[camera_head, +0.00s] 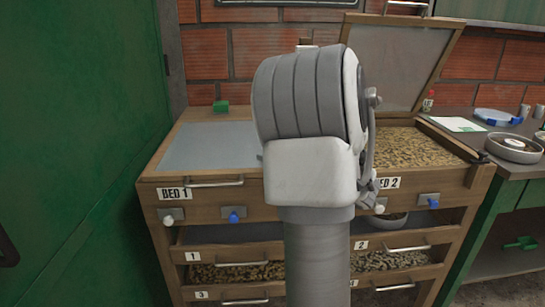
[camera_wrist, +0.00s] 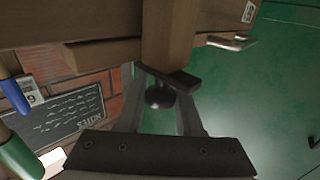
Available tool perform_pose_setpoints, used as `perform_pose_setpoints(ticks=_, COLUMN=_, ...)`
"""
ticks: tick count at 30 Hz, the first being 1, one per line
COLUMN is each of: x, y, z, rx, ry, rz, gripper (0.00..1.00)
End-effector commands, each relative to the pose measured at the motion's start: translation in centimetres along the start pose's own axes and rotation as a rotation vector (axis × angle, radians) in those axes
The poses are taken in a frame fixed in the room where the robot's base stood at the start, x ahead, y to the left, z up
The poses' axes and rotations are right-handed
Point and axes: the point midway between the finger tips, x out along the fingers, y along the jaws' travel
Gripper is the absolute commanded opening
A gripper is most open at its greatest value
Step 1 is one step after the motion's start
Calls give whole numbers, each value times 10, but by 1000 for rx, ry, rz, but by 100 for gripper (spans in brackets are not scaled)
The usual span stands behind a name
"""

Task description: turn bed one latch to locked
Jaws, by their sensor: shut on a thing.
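Bed 1 (camera_head: 210,147) is the left drying bed, with its lid closed flat and a label reading BED 1. In the wrist view, a dark latch bar (camera_wrist: 183,79) with a round black knob (camera_wrist: 159,97) sits on a wooden post. My gripper (camera_wrist: 160,82) has its fingers on either side of this knob and is shut on it. The bar lies slanted across the post; I cannot tell from it whether the latch is locked. My gripper and this latch are hidden behind my arm in the head view.
Bed 2 (camera_head: 395,147) is at right with its lid raised, full of beans, and a dark latch (camera_head: 480,158) on its right side. White and blue knobs (camera_head: 234,217) line the front, above the drawers. A bench (camera_head: 505,185) stands at right. A green panel closes the left.

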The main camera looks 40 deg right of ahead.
Motion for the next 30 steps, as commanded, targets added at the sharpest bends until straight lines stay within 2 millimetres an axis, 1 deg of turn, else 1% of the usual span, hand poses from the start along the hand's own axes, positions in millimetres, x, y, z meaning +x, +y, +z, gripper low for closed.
perform_pose_setpoints(ticks=2, x=1, y=-1, z=4, rx=4, ry=-7, rz=-2, gripper=0)
perform_pose_setpoints(ticks=3, x=1, y=-1, z=4, rx=4, ry=-7, rz=-2, gripper=36)
perform_pose_setpoints(ticks=5, x=1, y=-1, z=4, rx=4, ry=-7, rz=-2, gripper=47)
perform_pose_setpoints(ticks=6, x=1, y=-1, z=4, rx=4, ry=-7, rz=-2, gripper=54)
perform_pose_setpoints(ticks=8, x=0, y=-1, z=3, rx=3, ry=-5, rz=-1, gripper=64)
perform_pose_setpoints(ticks=16, x=0, y=0, z=1, rx=1, ry=-3, rz=0, gripper=64)
perform_pose_setpoints(ticks=20, x=-8, y=1, z=0, rx=1, ry=-3, rz=4, gripper=64)
perform_pose_setpoints(ticks=23, x=-22, y=1, z=-1, rx=1, ry=-2, rz=5, gripper=64)
perform_pose_setpoints(ticks=30, x=-78, y=2, z=-1, rx=3, ry=-3, rz=7, gripper=64)
